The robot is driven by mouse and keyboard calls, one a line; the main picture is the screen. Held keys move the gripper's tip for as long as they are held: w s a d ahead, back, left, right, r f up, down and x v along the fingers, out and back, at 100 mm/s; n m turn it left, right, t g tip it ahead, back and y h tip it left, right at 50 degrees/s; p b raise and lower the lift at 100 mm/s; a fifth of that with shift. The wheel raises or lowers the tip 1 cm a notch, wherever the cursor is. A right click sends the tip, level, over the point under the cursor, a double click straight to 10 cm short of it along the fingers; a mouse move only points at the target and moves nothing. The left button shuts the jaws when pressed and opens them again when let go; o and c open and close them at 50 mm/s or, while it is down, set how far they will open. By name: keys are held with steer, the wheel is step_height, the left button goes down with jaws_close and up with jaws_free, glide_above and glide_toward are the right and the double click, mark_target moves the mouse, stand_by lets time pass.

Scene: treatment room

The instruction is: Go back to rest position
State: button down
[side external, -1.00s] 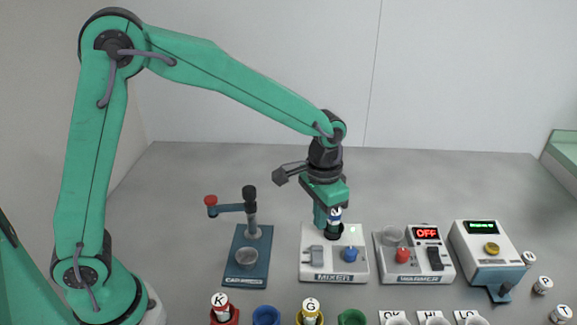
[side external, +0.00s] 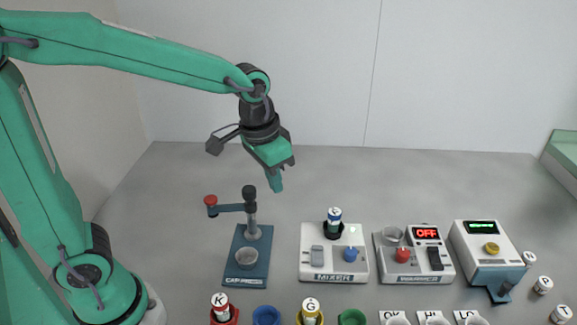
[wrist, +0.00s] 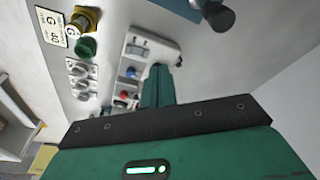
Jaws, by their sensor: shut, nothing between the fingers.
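My gripper (side external: 275,183) is raised in the air above and behind the cap press, shut and with nothing between its fingers. Its green fingers also show in the wrist view (wrist: 157,85), pointing toward the row of devices. A vial with a blue and white label (side external: 334,218) stands upright in the dark holder of the mixer (side external: 312,262), well apart from the gripper.
The cap press (side external: 247,262) with its red-knobbed lever (side external: 211,200) stands below the gripper. The warmer (side external: 410,268) reads OFF. A display device (side external: 485,243) stands right. Coloured holders with vials K (side external: 220,302) and G (side external: 310,306) line the front. The air behind is free.

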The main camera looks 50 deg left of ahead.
steer(key=s+a+r+n+t, duration=0.1)
steer(key=s+a, duration=0.2)
steer(key=s, duration=0.3)
steer(key=s+a+r+t, duration=0.2)
steer(key=s+a, duration=0.1)
steer(key=s, duration=0.3)
steer(key=shift+s+a+r+n, duration=0.15)
steer(key=shift+a+r+n, duration=0.15)
steer(key=shift+n, duration=0.1)
